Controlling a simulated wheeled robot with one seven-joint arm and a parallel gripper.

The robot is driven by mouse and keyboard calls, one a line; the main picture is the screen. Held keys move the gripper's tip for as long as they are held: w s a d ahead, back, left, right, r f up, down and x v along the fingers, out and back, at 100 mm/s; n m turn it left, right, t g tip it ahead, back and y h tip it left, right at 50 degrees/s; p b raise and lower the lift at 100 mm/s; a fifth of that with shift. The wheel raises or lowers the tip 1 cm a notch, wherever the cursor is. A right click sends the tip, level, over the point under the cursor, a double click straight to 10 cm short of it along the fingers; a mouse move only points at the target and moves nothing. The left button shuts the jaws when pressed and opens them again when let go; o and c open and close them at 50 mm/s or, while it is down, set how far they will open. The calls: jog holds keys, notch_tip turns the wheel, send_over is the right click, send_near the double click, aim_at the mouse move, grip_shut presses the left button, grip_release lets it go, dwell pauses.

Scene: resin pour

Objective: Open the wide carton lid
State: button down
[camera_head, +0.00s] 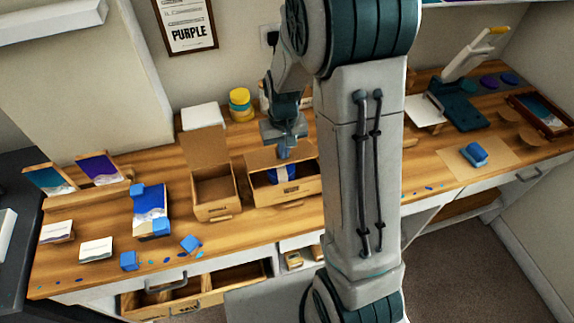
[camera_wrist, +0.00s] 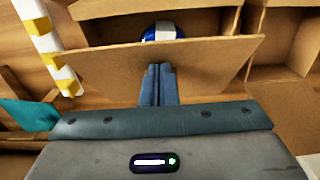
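The wide carton (camera_head: 291,193) is a brown cardboard box on the wooden bench, with a blue and white item (camera_head: 281,173) showing inside. Its lid (camera_head: 262,158) stands raised at the back, partly hidden by my gripper (camera_head: 286,154). In the wrist view the lid (camera_wrist: 110,72) is a broad tilted panel, and the blue and white item (camera_wrist: 162,32) shows past its edge. My gripper (camera_wrist: 159,68) has its two fingers together over the lid panel. I see nothing between them, and I cannot tell whether they touch the lid.
A narrower carton (camera_head: 216,196) with its flap up stands just left. A yellow pot (camera_head: 241,104) and a white block (camera_head: 202,116) stand behind. Several blue cubes and cards lie left. An open drawer (camera_head: 197,291) juts out below the bench's front edge.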

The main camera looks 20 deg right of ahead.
jog(key=shift+w+r+p, duration=0.5)
jog(key=shift+w+r, duration=0.15)
jog(key=shift+w, duration=0.15)
jog(key=shift+w+r+p, duration=0.5)
jog(key=shift+w+r, duration=0.1)
jog(key=shift+w, duration=0.2)
jog(key=w+p, duration=0.1)
jog(key=w, duration=1)
jog(key=shift+w+p, duration=0.3)
dwell(0.8)
notch_tip(320, 180, up, 9)
jog(key=p, duration=0.5)
dwell(1.0)
